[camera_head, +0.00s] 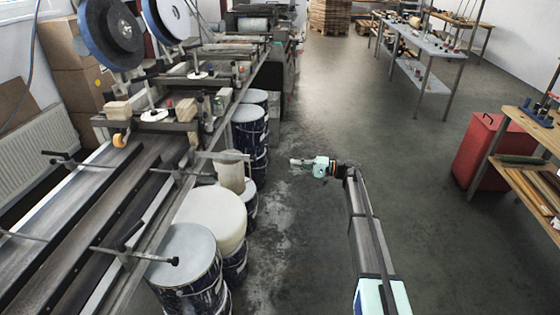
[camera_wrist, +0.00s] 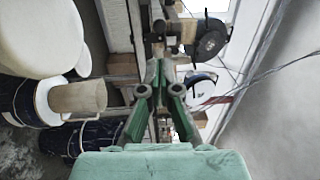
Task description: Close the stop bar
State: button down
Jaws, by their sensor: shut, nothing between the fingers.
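Several thin metal bars with dark clamp handles are fixed along the conveyor (camera_head: 62,240) at the left in the head view. One rod with a clamp (camera_head: 75,160) is on the far side, another bar (camera_head: 135,255) on the near side, and one (camera_head: 180,174) is farther along. I cannot tell which is the stop bar or how it is set. My gripper (camera_head: 293,162) is over the floor to the right of the conveyor and drums, apart from all of them. Its green fingers (camera_wrist: 160,63) are together and empty in the wrist view.
Blue drums (camera_head: 190,268), some with pale lids, line the conveyor's near side, between it and my gripper. Large blue-rimmed discs (camera_head: 105,35) stand over the line. A red cabinet (camera_head: 486,150) and a shelf (camera_head: 530,178) are at right. The middle floor is clear.

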jog(key=w+a+p, duration=0.1)
jog(key=a+p, duration=0.4)
jog(key=a, duration=0.8)
jog(key=shift+w+a+r, duration=0.2)
jog(key=shift+w+r, duration=0.1)
